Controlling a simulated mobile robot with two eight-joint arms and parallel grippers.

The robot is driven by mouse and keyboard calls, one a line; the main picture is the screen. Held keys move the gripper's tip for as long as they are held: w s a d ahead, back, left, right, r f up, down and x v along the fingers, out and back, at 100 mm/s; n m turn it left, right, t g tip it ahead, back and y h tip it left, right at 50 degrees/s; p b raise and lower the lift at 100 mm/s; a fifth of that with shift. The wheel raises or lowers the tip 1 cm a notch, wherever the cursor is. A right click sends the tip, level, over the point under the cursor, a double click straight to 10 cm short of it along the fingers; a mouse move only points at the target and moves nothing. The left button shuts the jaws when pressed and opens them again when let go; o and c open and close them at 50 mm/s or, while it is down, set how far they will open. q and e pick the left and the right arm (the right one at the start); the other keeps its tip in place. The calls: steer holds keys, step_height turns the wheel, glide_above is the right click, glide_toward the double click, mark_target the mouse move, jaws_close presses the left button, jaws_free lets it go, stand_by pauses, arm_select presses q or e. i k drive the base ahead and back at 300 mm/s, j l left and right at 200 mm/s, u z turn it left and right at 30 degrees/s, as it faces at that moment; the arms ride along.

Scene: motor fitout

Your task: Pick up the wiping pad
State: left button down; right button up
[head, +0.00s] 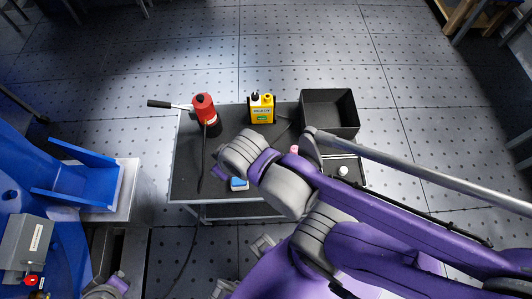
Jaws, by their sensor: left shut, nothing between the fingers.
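The wiping pad appears to be the small blue and white item (239,184) near the front edge of the black-topped cart (190,178). It is partly covered by my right arm. My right gripper (219,173) is beside the pad, just to its left in the picture, and mostly hidden under its grey wrist. I cannot tell its opening, or whether it touches the pad. My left gripper (118,282) is low at the bottom left, off the cart, shut and empty.
A yellow bottle-like item (262,109) and an open dark bin (330,96) stand along the back. A blue machine (85,178) is at the left. Dark cables lie across the cart top.

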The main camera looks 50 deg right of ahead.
mark_target(239, 183)
steer(key=z, duration=0.4)
steer(key=k+l+z, duration=0.1)
steer(key=z, duration=0.25)
steer(key=k+z, duration=0.1)
steer(key=z, duration=0.3)
steer(key=u, duration=2.8)
steer(key=z, duration=0.45)
steer(key=k+l+z, duration=0.1)
steer(key=z, duration=0.35)
steer(key=k+l+z, duration=0.1)
steer(key=z, duration=0.4)
steer(key=l+z, duration=0.1)
steer(key=z, duration=0.35)
steer(key=l+z, duration=0.1)
steer(key=z, duration=0.35)
steer(key=j+z, duration=0.1)
steer(key=z, duration=0.3)
steer(key=j+z, duration=0.1)
steer(key=z, duration=0.25)
steer(key=j+z, duration=0.1)
steer(key=z, duration=0.3)
steer(key=k+l, duration=0.05)
